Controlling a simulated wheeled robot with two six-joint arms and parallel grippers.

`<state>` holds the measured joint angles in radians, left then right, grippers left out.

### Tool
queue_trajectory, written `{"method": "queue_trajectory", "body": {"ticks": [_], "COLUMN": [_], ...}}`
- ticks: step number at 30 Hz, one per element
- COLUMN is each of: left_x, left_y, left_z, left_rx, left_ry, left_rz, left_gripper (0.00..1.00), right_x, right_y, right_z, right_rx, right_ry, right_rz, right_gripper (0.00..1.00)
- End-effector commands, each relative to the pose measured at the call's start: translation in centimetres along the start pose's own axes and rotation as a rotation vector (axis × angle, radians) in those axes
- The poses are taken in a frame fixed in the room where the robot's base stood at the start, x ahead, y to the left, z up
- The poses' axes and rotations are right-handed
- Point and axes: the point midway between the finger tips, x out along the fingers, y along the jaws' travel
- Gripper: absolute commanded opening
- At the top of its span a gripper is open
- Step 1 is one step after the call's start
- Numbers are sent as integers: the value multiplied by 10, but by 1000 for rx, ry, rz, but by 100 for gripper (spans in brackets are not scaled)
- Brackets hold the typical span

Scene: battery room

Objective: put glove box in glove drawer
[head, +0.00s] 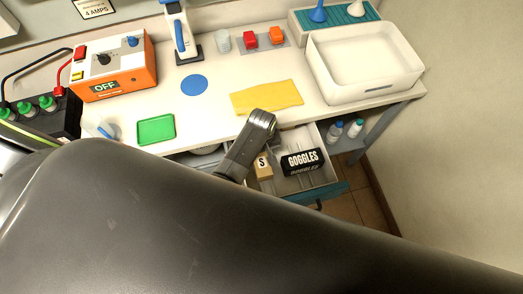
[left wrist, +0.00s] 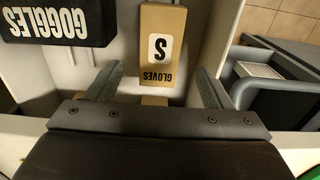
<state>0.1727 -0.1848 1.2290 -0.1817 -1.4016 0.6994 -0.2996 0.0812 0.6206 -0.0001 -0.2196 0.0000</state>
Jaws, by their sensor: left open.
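The tan glove box (head: 263,168), marked "S", lies inside an open drawer (head: 333,189) under the bench, beside the black goggles box (head: 302,161). My left gripper (head: 240,160) reaches down at the drawer, just left of the glove box in the head view; its fingertips are hard to make out there. In the left wrist view, the open fingers (left wrist: 159,78) stand on either side of the near part of the glove box (left wrist: 161,45), with gaps showing. The goggles box (left wrist: 58,22) is at the upper left. My right gripper is not in view.
The bench top holds a yellow cloth (head: 267,97), a green tray (head: 156,130), a white basin (head: 364,62) and an orange power unit (head: 113,68). White bottles (head: 345,130) stand on a lower shelf right of the drawer. My dark arm covers the foreground.

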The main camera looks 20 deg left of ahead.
Motion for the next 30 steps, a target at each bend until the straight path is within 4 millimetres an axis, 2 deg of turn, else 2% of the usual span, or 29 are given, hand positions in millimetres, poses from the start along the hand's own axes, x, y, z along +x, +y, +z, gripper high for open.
{"method": "queue_trajectory", "body": {"ticks": [1,4,6,11,16,30], "left_x": [-18,-37,-40,-54,-59,-60], "left_y": [1,1,1,1,0,0], "left_z": [0,0,0,0,0,0], "left_rx": [-1,0,0,0,0,0], "left_ry": [1,1,1,1,0,0], "left_rz": [2,2,3,2,0,0], "left_gripper": [74,74,74,74,74,74], "right_x": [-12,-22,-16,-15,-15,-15], "right_y": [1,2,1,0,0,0], "right_z": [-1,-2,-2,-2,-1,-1], "right_rx": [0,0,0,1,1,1], "right_ry": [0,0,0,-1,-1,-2], "right_rz": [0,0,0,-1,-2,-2], "right_gripper": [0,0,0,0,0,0]}}
